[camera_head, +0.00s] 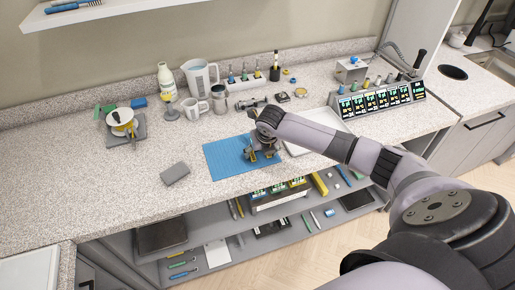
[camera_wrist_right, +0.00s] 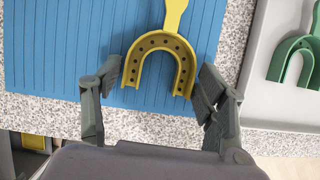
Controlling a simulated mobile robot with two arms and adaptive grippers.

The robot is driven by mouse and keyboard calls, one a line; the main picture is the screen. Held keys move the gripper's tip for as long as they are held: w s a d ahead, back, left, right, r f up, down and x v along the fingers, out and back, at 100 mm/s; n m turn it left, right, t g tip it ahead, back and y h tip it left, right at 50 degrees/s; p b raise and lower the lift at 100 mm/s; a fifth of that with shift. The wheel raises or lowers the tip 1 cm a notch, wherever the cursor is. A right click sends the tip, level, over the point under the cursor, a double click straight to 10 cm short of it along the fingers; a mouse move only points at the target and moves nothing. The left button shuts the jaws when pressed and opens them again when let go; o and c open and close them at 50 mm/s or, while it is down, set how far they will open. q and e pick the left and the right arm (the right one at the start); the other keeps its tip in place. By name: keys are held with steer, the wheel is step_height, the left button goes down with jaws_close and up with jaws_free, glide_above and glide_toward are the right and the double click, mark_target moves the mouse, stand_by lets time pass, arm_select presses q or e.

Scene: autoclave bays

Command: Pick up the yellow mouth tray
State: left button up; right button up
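The yellow mouth tray (camera_wrist_right: 165,42) is a horseshoe shape with small holes and a handle. It lies on the ridged blue mat (camera_wrist_right: 45,45), its open end toward my right gripper (camera_wrist_right: 161,84). In the right wrist view the gripper is open, with fingers apart on either side of the horseshoe's open end and no visible grip on it. In the head view the right gripper (camera_head: 262,150) is low over the right part of the blue mat (camera_head: 222,158) and mostly hides the yellow tray. My left gripper is not in view.
A green mouth tray (camera_wrist_right: 296,58) lies in a pale tray (camera_wrist_right: 265,95) to the right. A grey block (camera_head: 175,173) sits left of the mat. A jug (camera_head: 200,77), a mug (camera_head: 193,109) and a control unit (camera_head: 380,102) stand behind. The counter's left front is clear.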

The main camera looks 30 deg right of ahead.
steer(key=c, duration=0.7)
